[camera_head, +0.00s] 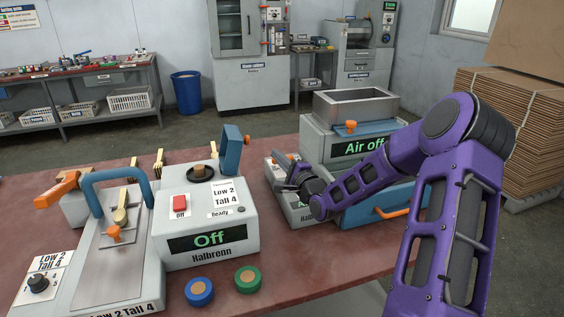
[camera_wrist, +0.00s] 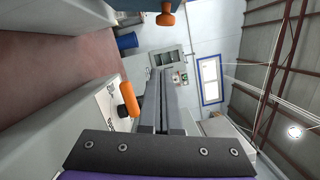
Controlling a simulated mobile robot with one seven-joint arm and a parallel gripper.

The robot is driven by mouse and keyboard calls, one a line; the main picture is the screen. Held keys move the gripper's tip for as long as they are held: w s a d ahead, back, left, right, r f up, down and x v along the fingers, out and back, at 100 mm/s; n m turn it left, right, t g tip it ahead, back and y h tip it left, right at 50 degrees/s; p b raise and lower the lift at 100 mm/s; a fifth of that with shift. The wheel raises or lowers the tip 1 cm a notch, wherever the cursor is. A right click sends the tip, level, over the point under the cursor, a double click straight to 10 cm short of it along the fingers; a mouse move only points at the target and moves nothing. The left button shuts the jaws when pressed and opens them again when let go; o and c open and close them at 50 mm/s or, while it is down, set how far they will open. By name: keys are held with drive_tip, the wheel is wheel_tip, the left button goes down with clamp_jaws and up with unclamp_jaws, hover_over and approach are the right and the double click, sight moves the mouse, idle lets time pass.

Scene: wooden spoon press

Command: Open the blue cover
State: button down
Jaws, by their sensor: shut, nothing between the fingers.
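Several blue parts are in the head view, and I cannot tell for sure which is the cover. A blue flap (camera_head: 232,150) with an orange knob stands upright on the Halbrenn machine (camera_head: 207,215). A flat blue plate (camera_head: 368,129) with an orange knob (camera_head: 351,127) lies on the front of the "Air off" machine (camera_head: 330,142). My gripper (camera_head: 282,172) is shut and empty, right of the Halbrenn machine and above a low grey unit (camera_head: 295,206). In the wrist view its fingers (camera_wrist: 164,100) are together. An orange knob (camera_wrist: 128,99) shows beside them there.
A blue front (camera_head: 365,210) with an orange handle (camera_head: 391,212) is below my arm. A press with a blue arched handle (camera_head: 120,175) stands at left. Blue (camera_head: 199,292) and green (camera_head: 248,279) discs lie at the front of the red table (camera_head: 300,262). Stacked cardboard (camera_head: 515,120) is at right.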

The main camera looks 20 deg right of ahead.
sight(234, 153)
drive_tip(key=w+a+r, duration=0.1)
drive_tip(key=w+a, duration=0.4)
drive_tip(key=shift+r, duration=0.35)
